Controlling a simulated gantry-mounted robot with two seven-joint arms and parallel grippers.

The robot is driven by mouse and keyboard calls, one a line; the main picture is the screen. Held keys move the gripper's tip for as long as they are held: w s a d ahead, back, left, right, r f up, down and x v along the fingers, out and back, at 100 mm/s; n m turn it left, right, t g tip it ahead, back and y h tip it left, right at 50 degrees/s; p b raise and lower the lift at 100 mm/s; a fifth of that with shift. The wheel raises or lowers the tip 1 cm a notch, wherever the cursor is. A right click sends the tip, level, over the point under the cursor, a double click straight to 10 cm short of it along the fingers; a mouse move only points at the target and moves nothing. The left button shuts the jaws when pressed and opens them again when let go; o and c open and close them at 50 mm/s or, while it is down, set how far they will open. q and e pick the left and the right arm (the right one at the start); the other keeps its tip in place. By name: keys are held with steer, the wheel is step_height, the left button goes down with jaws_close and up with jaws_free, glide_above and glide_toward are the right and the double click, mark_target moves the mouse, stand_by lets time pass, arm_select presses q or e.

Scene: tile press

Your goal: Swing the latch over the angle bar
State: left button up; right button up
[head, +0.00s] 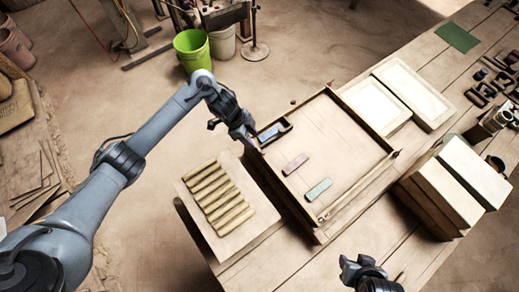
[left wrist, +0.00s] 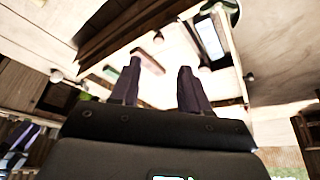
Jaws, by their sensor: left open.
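A shallow wooden tray-like frame (head: 330,130) lies on the table in the head view. A thin bar (head: 358,187) runs along its lower right side, with a small metal fitting (head: 321,217) at the near corner and another small piece (head: 396,153) at the right corner. I cannot tell for certain which part is the latch. My left gripper (head: 247,140) is open and empty at the frame's left corner, close to a blue tile (head: 269,133) in a dark holder. Its spread fingers (left wrist: 160,85) show in the left wrist view. My right gripper (head: 360,268) is near the bottom edge, its jaws unclear.
A pink tile (head: 295,163) and a green tile (head: 318,189) lie inside the frame. A board with several clay rolls (head: 220,196) is at left. White slabs (head: 413,92) lie behind, and stacked blocks (head: 440,196) stand at right. Bare tabletop shows below the frame.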

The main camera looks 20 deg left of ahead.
mark_target(263, 152)
arm_select(q)
steer(key=b+x, duration=0.1)
steer(key=x, duration=0.9)
steer(key=shift+s+r, duration=0.1)
steer(key=shift+c, duration=0.2)
jaws_close()
